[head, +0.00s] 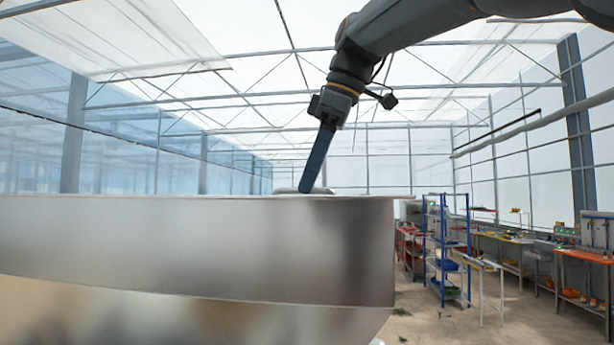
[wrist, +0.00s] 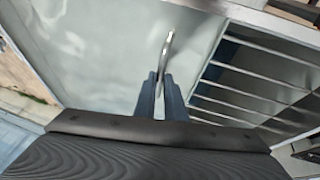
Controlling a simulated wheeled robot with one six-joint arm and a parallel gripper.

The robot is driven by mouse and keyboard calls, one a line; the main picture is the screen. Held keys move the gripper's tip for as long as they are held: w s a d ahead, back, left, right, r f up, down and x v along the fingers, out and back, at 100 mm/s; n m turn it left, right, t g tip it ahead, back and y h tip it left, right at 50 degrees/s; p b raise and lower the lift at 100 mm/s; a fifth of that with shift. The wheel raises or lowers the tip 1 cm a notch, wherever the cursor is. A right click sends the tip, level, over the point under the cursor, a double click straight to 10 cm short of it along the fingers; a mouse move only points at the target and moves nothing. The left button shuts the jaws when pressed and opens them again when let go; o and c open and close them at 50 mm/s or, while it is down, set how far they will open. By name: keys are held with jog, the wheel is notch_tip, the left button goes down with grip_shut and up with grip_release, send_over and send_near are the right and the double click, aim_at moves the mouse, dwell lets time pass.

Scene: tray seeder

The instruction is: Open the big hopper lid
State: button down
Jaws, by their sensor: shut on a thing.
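The big hopper (head: 200,245) is a broad brushed-metal body filling the lower left of the head view. In the wrist view its lid (wrist: 105,50) is a flat pale grey panel. A thin curved metal handle (wrist: 166,48) rises from the lid and runs down between my fingers. My gripper (head: 306,188) reaches down to the hopper's top from above; in the wrist view its two blue fingers (wrist: 160,80) are close together, shut on the handle. In the head view the hopper's rim hides the handle and most of the lid.
Right of the lid, a dark opening with pale parallel bars (wrist: 250,75) shows beside the panel's edge. A blue shelf rack (head: 440,250) and workbenches with an orange top (head: 585,255) stand at the right. Bare floor lies between them and the hopper.

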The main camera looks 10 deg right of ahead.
jog(key=c, duration=1.8)
grip_release()
jog(key=b+v, duration=0.1)
jog(key=v, duration=0.7)
jog(key=shift+f, duration=0.1)
